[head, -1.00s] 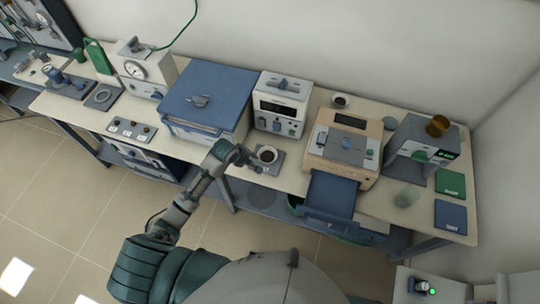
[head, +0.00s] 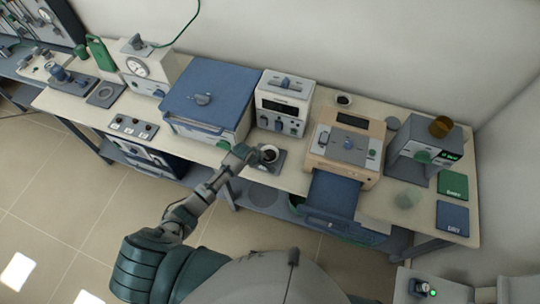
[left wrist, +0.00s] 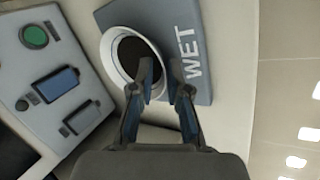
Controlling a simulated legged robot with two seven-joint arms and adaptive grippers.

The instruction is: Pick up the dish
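The dish (head: 269,154) is a small white round vessel with a dark inside. It sits on a blue-grey pad (head: 268,168) at the front edge of the bench. In the left wrist view the dish (left wrist: 112,68) rests on the pad (left wrist: 207,93), which reads "WET". My left gripper (head: 251,153) is at the dish's left side in the head view. In the left wrist view its fingers (left wrist: 163,75) are apart, one over the dish's inside and one just outside the rim; I cannot tell whether either touches. My right gripper is not in view.
A white instrument (head: 283,103) stands behind the dish, and a large blue-lidded box (head: 208,98) stands to its left. A tan furnace (head: 347,140) with a blue shelf (head: 334,195) is to the right. Another small dark-filled dish (head: 343,100) stands at the back.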

